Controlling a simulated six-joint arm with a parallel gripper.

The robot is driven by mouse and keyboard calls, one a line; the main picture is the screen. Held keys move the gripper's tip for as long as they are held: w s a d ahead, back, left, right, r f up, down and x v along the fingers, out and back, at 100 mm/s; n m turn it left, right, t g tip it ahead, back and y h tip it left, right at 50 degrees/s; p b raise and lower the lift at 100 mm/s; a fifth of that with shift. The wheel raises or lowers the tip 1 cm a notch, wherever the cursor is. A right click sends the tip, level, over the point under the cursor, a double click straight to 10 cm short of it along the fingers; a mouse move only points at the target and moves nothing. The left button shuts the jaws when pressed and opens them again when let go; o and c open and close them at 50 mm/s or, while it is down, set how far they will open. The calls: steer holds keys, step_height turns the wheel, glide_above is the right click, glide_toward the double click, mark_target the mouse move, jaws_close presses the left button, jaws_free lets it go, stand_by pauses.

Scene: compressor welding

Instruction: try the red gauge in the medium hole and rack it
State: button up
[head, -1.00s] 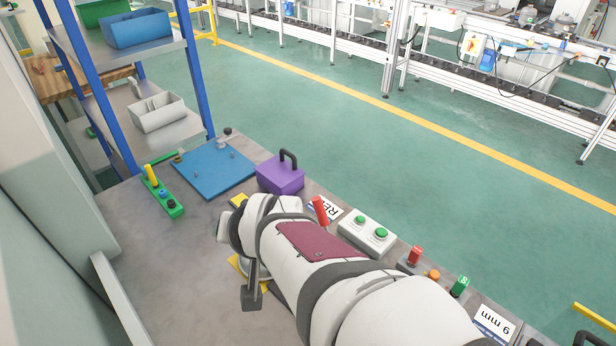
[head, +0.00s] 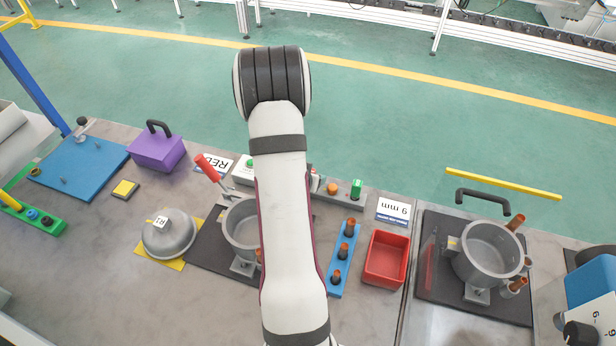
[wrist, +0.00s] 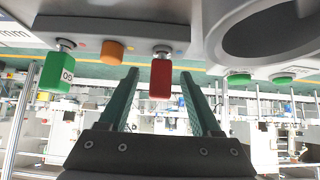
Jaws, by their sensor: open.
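The red gauge (wrist: 160,78) stands in the grey gauge rack, between an orange gauge (wrist: 112,51) and the button box, in the wrist view. My gripper (wrist: 159,73) is open, with its two teal fingers either side of the red gauge in the picture; I see no contact. In the head view my arm hides the gripper and nearly all of the red gauge. The grey rack (head: 343,196) shows there with the orange gauge (head: 332,188) and green gauge (head: 356,188). I cannot tell which hole is the medium one.
A grey pot (head: 240,228) stands partly behind my arm, a domed lid (head: 168,238) left of it. A blue strip (head: 338,279) with copper pieces and a red bin (head: 386,262) lie right. A red-handled tool (head: 207,166) leans near the pot. A purple box (head: 157,152) stands at back left.

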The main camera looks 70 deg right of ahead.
steer(key=shift+d+f, duration=0.2)
steer(key=shift+f, duration=0.05)
jaws_close()
steer(key=shift+r, duration=0.15)
